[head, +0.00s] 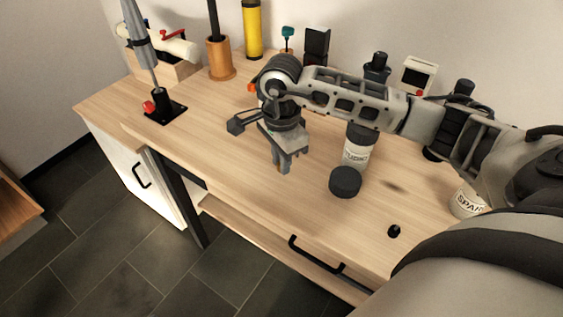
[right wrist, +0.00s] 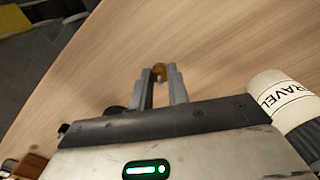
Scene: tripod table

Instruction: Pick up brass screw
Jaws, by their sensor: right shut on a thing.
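My right gripper (head: 285,168) hangs fingers-down over the middle of the wooden table, near its front edge. Its fingers are shut on the small brass screw, which shows as a golden-brown piece between the fingertips (right wrist: 158,82) in the right wrist view. In the head view the screw is too small to make out clearly between the fingers. I cannot tell whether it touches the table. My left gripper is not in view.
A small black knob (head: 394,231) lies near the front. A stand with a black base (head: 166,112) is at the left. The tabletop (head: 225,160) left of the gripper is bare.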

